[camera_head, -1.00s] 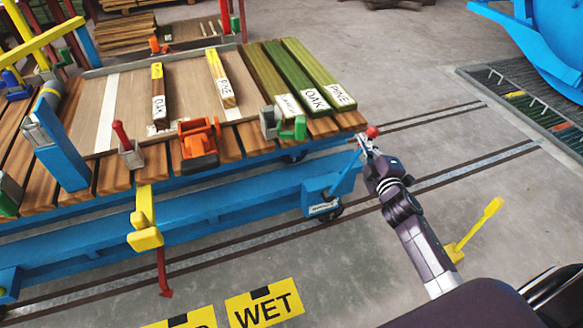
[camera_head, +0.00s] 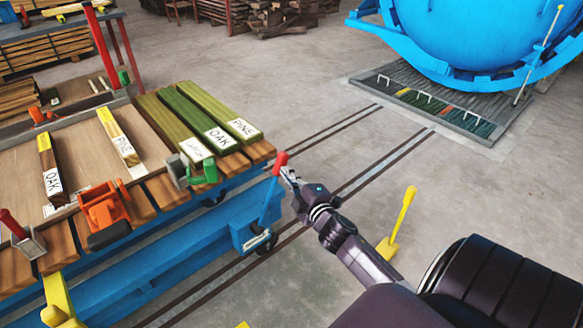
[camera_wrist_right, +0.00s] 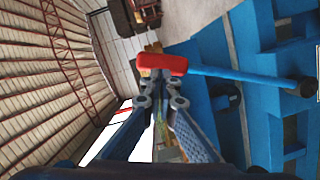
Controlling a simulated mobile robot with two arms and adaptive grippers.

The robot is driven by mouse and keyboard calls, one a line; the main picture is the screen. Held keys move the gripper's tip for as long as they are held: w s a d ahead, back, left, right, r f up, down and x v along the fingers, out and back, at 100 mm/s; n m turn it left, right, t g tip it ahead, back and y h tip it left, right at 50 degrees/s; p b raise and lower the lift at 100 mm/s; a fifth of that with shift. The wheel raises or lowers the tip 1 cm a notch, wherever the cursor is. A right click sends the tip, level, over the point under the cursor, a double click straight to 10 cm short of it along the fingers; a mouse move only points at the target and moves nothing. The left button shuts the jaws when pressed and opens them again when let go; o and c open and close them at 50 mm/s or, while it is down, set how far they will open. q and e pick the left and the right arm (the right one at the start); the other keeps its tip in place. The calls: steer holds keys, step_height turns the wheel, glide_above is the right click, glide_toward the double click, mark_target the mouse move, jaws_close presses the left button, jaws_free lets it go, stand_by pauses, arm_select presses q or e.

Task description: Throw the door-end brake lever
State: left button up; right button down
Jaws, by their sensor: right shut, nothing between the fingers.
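The brake lever is a blue rod (camera_head: 270,200) with a red grip (camera_head: 280,162), rising from a blue box (camera_head: 250,232) at the near right end of the blue cart (camera_head: 170,262). The rod leans slightly right in the head view. My right gripper (camera_head: 288,174) is shut and empty, its tips right by the lower end of the red grip. In the right wrist view the red grip (camera_wrist_right: 162,64) lies across just beyond the fingertips (camera_wrist_right: 162,82); I cannot tell whether they touch. My left gripper is not in view.
The cart deck carries labelled boards (camera_head: 205,120), an orange clamp (camera_head: 103,205) and a green clamp (camera_head: 195,170). A yellow lever (camera_head: 398,225) stands on the floor right of my arm. Rails (camera_head: 390,165) run toward the blue vessel (camera_head: 480,40). Open floor lies between.

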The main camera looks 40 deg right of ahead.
steer(key=a+v, duration=0.1)
steer(key=v, duration=0.7)
steer(key=shift+s+r+y, duration=0.25)
steer(key=shift+r+y, duration=0.05)
steer(key=shift+r, duration=0.1)
steer(key=shift+a, duration=0.15)
